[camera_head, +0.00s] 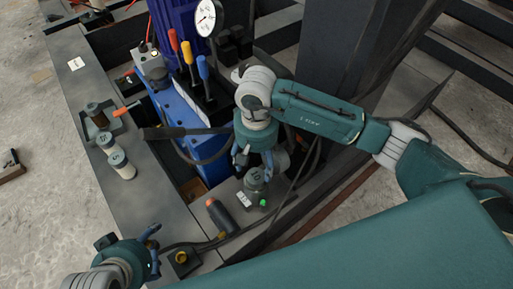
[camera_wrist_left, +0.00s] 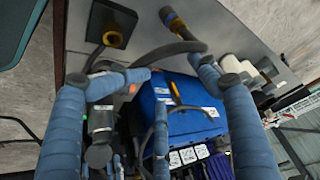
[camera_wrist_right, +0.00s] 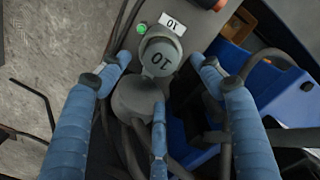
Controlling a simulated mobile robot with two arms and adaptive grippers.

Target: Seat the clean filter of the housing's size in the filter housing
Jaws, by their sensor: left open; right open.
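A grey round cylinder (camera_wrist_right: 160,55) marked 10 on its top stands at the filter housing (camera_head: 252,198), beside a white label (camera_wrist_right: 172,22) reading 10 and a lit green lamp (camera_wrist_right: 142,28). It also shows in the head view (camera_head: 256,177). My right gripper (camera_head: 253,163) points down over it, open, with fingers on either side and apparently not closed on it. Two pale filters (camera_head: 107,142) (camera_head: 122,164) stand on the left ledge; their markings are too small to read. A dark brownish filter (camera_head: 97,115) stands in a tray above them. My left gripper (camera_head: 128,238) is open and empty at the lower left.
A blue pump unit (camera_head: 180,110) with coloured levers and a gauge (camera_head: 208,18) stands at the back. A dark cylinder with an orange end (camera_head: 220,216) and a box with a yellow knob (camera_head: 182,258) are near the front. A black hose and cables cross beside the housing.

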